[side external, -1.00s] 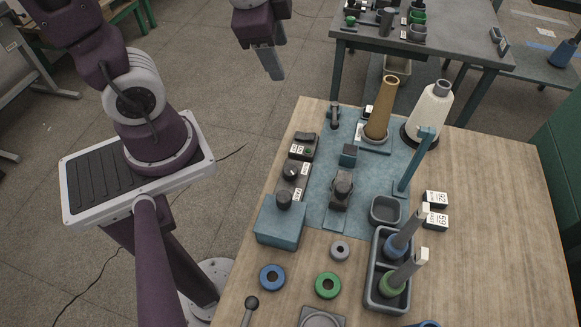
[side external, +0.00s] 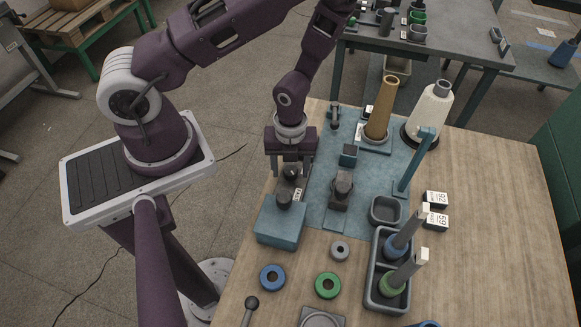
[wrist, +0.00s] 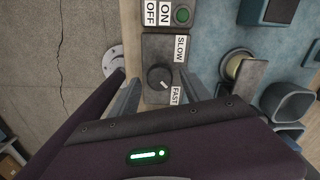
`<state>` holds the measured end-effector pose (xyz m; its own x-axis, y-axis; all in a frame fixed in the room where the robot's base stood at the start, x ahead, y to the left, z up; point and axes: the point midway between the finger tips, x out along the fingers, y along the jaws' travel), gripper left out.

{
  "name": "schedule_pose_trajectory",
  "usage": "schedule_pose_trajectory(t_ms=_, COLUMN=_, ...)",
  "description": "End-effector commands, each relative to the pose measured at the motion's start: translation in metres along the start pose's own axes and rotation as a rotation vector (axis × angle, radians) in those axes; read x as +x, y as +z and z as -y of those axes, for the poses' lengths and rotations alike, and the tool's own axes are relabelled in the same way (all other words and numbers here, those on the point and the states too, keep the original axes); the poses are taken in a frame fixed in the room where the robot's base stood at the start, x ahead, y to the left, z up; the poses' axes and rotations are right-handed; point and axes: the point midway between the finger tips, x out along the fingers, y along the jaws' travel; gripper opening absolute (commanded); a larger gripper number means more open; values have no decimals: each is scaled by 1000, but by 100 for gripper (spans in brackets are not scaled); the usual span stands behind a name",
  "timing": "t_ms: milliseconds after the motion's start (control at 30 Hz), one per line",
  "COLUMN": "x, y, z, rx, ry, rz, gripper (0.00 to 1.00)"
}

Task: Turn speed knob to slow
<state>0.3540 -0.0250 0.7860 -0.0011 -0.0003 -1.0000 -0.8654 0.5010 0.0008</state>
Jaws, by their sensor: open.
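The speed knob (wrist: 160,76) is a round black dial on a dark grey box, and its pale pointer mark faces the FAST label (wrist: 175,95). The SLOW label (wrist: 181,48) is on the box's other end. The knob also shows in the side view (side external: 290,172). My gripper (side external: 290,168) points down over the box, its fingers apart. In the wrist view the fingers lie on either side of the knob, with gaps visible. I cannot tell whether the fingertips reach down to the knob's height.
An ON/OFF switch box with a green button (wrist: 182,14) adjoins the knob box. A blue block with a black knob (side external: 281,222) stands in front. A brown cone (side external: 381,108) and a white cone (side external: 430,115) stand behind to the right.

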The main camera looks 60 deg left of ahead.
Motion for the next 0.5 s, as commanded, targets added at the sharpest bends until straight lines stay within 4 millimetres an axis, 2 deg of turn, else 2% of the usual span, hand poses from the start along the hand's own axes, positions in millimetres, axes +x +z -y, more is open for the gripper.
schedule_pose_trajectory(t_ms=267, x=3, y=0, z=0, rx=0, ry=-1, rz=1, gripper=55)
schedule_pose_trajectory(t_ms=500, x=3, y=0, z=0, rx=-1, ry=-1, rz=1, gripper=8)
